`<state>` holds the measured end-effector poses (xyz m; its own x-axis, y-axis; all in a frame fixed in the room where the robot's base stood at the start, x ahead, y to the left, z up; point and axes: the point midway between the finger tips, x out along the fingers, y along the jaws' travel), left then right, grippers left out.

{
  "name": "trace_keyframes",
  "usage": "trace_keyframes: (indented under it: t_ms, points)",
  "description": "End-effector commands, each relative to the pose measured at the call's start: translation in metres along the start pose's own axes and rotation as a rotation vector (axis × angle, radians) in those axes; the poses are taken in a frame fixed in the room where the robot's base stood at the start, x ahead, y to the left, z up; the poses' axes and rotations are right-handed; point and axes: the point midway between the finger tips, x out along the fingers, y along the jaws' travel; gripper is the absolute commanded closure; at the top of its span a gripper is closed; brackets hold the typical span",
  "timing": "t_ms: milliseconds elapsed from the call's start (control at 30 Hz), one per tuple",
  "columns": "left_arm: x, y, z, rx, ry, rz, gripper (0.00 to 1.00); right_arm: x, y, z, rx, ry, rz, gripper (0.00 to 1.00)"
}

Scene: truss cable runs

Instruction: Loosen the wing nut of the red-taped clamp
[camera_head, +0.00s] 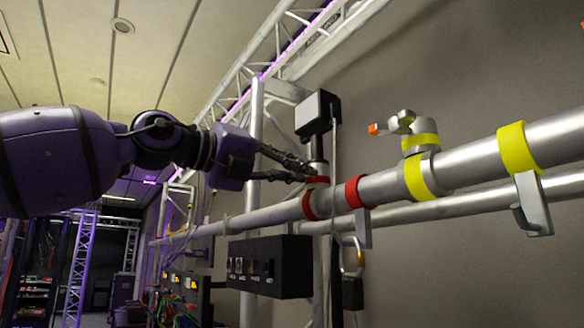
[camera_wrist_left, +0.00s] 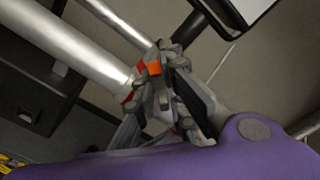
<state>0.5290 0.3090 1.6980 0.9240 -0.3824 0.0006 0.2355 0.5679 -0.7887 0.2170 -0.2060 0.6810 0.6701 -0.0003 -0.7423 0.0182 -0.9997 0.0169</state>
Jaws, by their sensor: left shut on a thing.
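The red-taped clamp (camera_head: 309,204) sits around the upper silver pipe, with red tape on its band. My left gripper (camera_head: 306,174) comes in from the left, its fingertips at the top of this clamp. In the left wrist view my left gripper (camera_wrist_left: 168,92) is shut on the wing nut, whose orange tip (camera_wrist_left: 154,68) shows between the fingers. The fingers hide most of the nut, so its turn angle is unclear. Red tape (camera_wrist_left: 127,96) shows beside the fingers at the pipe. My right gripper is in neither view.
A yellow-taped clamp (camera_head: 415,178) with an orange-tipped nut (camera_head: 376,129) stands further right on the pipe. A hook with a red band (camera_head: 354,191) and one with a yellow band (camera_head: 518,148) hang nearby. A lamp (camera_head: 317,112) rises behind the gripper; a black box (camera_head: 270,266) hangs below.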

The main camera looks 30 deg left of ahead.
Motion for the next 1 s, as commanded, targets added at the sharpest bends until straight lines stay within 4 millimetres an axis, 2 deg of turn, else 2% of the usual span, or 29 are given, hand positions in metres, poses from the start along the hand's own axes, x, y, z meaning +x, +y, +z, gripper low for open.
trace_keyframes:
  t_ms: [500,1000]
  points:
    - [-0.002,-0.003,0.002,-0.396,-0.003,-0.002,1.0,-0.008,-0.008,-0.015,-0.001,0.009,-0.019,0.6]
    - [-0.001,-0.001,0.001,-0.512,-0.001,-0.001,1.0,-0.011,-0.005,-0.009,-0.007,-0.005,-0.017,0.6]
